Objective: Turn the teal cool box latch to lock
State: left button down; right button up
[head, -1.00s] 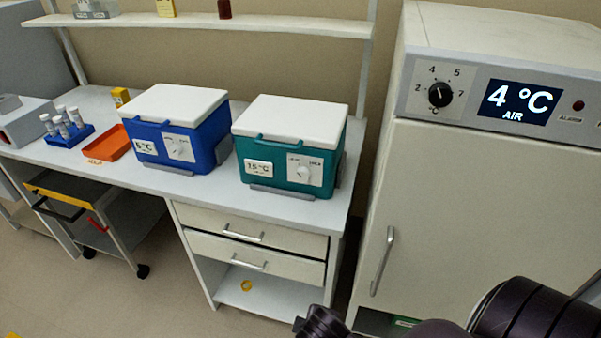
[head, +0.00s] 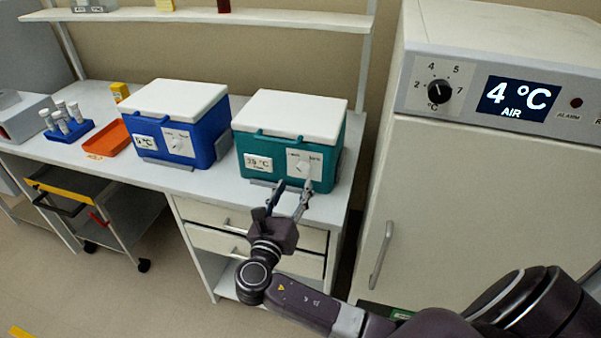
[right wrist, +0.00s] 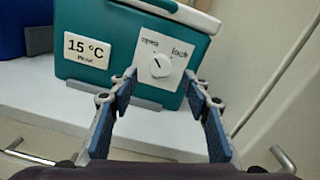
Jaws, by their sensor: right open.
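The teal cool box (head: 240,172) with a white lid stands on the bench, its label reading 15 °C. On its front, a white latch plate holds a round white knob (head: 303,166). In the right wrist view the knob (right wrist: 160,66) sits below the words "open" and "lock", its dark mark slanting up and left toward "open". My right gripper (head: 292,186) is open and empty in front of the plate. In the right wrist view its fingertips (right wrist: 161,78) are spread to either side of the knob, apparently short of it. My left gripper is out of view.
A blue cool box (head: 185,105) stands just left of the teal one. An orange tray (head: 112,139) and a blue tube rack (head: 68,133) are farther left. A tall incubator (head: 480,200) stands close on the right. Drawers with handles (head: 236,228) are below the bench.

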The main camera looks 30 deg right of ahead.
aim_at(301, 172)
jog(key=p+x, duration=0.1)
jog(key=x, duration=0.6)
jog(key=c, duration=1.2)
